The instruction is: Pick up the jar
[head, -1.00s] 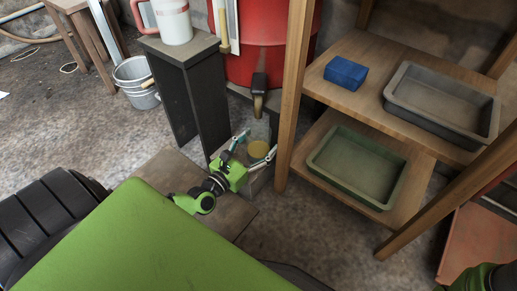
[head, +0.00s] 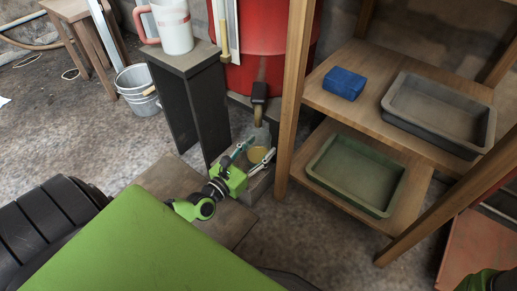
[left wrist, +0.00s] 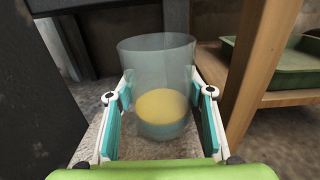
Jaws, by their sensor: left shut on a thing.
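The jar (head: 261,135) is a clear glass cylinder with a yellowish content low inside. It stands upright beneath the spout of the red barrel and also shows large in the left wrist view (left wrist: 157,75). My left gripper (head: 252,152) is shut on it, with one teal-padded finger on each side of its lower half. In the left wrist view the fingers (left wrist: 167,95) flank the glass. My right gripper is not in view.
The barrel's dark spout (head: 259,95) hangs close above the jar. A dark stand (head: 190,105) with a white jug (head: 175,27) is just left. A wooden shelf (head: 290,120) with a green tray (head: 320,176), a grey tray (head: 437,143) and a blue block (head: 344,82) is close on the right.

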